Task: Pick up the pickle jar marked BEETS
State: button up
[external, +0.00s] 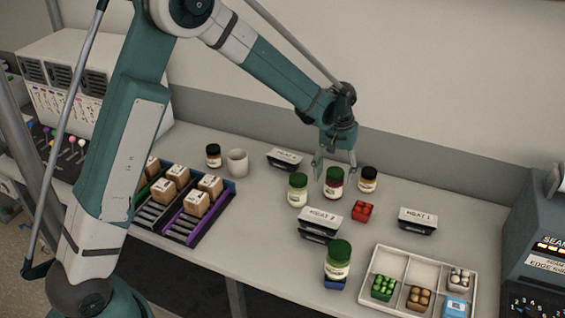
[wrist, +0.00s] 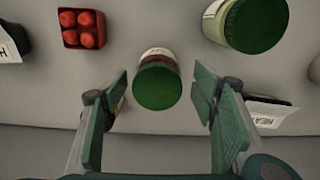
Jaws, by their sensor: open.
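A jar with a green lid and dark red contents (external: 334,183) stands upright on the bench; its label is too small to read. In the wrist view this jar (wrist: 157,84) sits between the fingers, its lid facing the camera. My gripper (external: 335,166) is open just above it, fingers pointing down on either side of the lid. In the wrist view my gripper (wrist: 161,70) shows a gap to the jar on both sides. A pale green jar (external: 298,190) stands to its left. Another green-lidded jar (external: 338,262) stands nearer the front on a blue base.
A dark-lidded jar (external: 368,180) stands close on the right. A red carton (external: 362,211) and a label stand (external: 320,218) are in front. A divided white tray (external: 415,261) lies front right. A mug (external: 237,163) and a rack of boxes (external: 183,205) are left.

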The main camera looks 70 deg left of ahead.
aim_at(334, 187)
jog(key=shift+f, duration=0.2)
jog(key=shift+f, duration=0.15)
jog(key=shift+w+d+f, duration=0.1)
jog(key=shift+f, duration=2.35)
jog(key=c, duration=1.2)
jog(key=shift+c, duration=0.2)
jog(key=shift+r, duration=0.1)
jog(key=shift+r, duration=4.9)
